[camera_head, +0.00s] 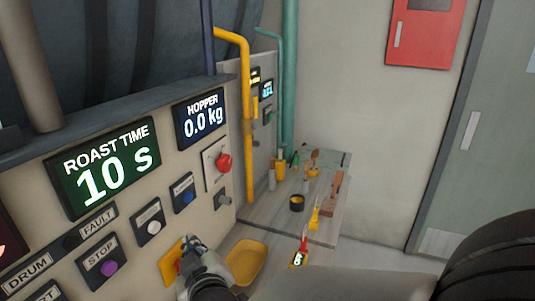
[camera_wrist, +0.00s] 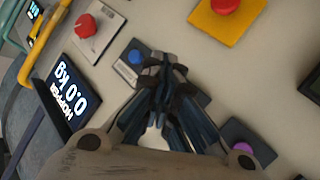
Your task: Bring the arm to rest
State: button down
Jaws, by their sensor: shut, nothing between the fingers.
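My gripper (camera_head: 190,247) is low in the head view, in front of the control panel and beside a yellow plate (camera_head: 168,268) that it partly hides. In the wrist view my gripper (camera_wrist: 165,65) points at the panel face, with its dark fingers together and nothing held. Its tips overlap the area of the blue button (camera_wrist: 135,57) and its dark plate; I cannot tell whether they touch. My arm reaches in from the lower right of the head view.
The panel carries a red knob (camera_head: 224,162), a purple stop button (camera_head: 109,268) and displays reading roast time 10 s (camera_head: 112,165) and hopper 0.0 kg (camera_head: 202,120). A yellow tray (camera_head: 246,262) and a bench (camera_head: 325,225) with small tools lie right. A yellow pipe (camera_head: 248,120) rises behind.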

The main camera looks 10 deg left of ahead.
dwell(0.3)
jog(key=s+d+r+m+g+h, duration=0.1)
jog(key=d+m+g+h, duration=0.1)
jog(key=d, duration=0.6)
jog(key=s+d+r+m+g+h, duration=0.1)
jog(key=d+m, duration=0.2)
jog(key=d, duration=0.5)
jog(key=s+d+f+m+g+h, duration=0.1)
jog(key=s+d+m+g+h, duration=0.3)
jog(key=s+d, duration=1.3)
jog(key=d+m+g, duration=0.1)
jog(key=m, duration=0.1)
jog(key=shift+d+f+m+h, duration=0.25)
jog(key=shift+f+m+h, duration=0.05)
jog(key=shift+a, duration=0.1)
